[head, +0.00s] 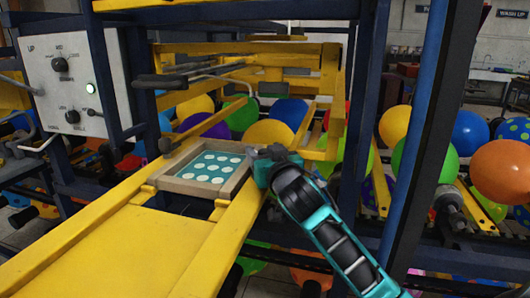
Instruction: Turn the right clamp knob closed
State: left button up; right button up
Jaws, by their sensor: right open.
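The printing frame (163,183) has a wooden border around a teal screen with white dots (209,167) and sits on yellow rails. A dark clamp knob (166,144) shows at its back left corner. My right gripper (262,158) is at the frame's right side, where the right clamp knob would be. The gripper covers that area, so I cannot make out the knob or whether the fingers touch it. My right gripper is open. My left gripper is not in view.
A white control panel (72,83) with knobs and a lit green button stands at the left. A blue upright post (415,140) rises right of my arm. Yellow beams (290,50) cross behind the frame. Balloons (268,132) fill the space behind. The yellow plate (130,250) in front is clear.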

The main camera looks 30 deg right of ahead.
jog(key=shift+c, duration=0.3)
jog(key=c, duration=0.9)
jog(key=shift+o, duration=0.2)
jog(key=shift+n+y, duration=0.3)
jog(key=n+y, duration=0.1)
jog(key=y, duration=0.1)
jog(key=shift+d+n+t+y, duration=0.1)
jog(key=shift+n+t+y, duration=0.2)
jog(key=shift+n+y, duration=1.2)
jog(key=shift+y, duration=0.8)
